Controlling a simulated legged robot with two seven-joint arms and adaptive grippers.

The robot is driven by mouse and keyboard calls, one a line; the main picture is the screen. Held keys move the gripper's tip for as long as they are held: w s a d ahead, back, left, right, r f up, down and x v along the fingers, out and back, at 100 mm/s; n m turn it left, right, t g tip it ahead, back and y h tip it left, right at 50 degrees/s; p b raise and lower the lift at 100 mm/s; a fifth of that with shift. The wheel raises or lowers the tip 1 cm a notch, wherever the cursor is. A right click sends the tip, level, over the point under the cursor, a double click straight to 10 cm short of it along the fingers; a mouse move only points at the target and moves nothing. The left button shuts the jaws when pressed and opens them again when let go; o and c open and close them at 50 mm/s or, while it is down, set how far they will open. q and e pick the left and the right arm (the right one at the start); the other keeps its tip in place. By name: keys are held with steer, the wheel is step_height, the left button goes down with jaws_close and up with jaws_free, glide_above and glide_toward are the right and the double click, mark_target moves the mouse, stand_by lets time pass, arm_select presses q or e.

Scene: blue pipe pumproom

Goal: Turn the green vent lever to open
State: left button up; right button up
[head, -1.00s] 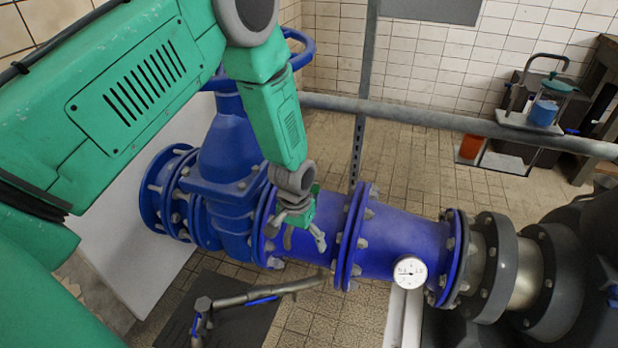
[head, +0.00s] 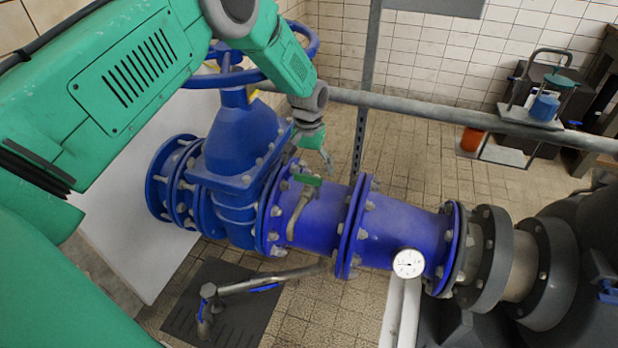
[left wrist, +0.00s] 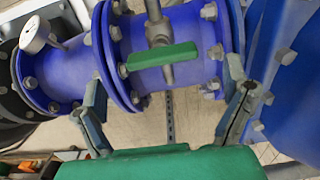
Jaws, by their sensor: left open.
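The green vent lever (head: 306,179) sits on a small metal valve on top of the blue pipe (head: 322,214), between two flanges. In the left wrist view the lever (left wrist: 162,57) lies crosswise, ahead of the fingers. My left gripper (head: 316,150) is above and slightly behind the lever in the head view, partly hidden by its own wrist. In the left wrist view my left gripper (left wrist: 166,96) is open and empty, one finger toward each side of the lever, not touching it as far as I can tell. My right gripper is not in view.
A blue handwheel valve (head: 236,140) stands left of the lever, close to my arm. A grey rail (head: 430,112) crosses behind the pipe. A white gauge (head: 408,263) sits further right on the pipe. A blue-handled pipe valve (head: 250,285) lies below.

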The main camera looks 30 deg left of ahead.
mark_target(308, 175)
arm_select(q)
steer(key=f, duration=0.4)
steer(key=shift+a+f, duration=0.2)
steer(key=shift+d, duration=0.1)
steer(key=shift+c, duration=0.8)
steer(key=c, duration=1)
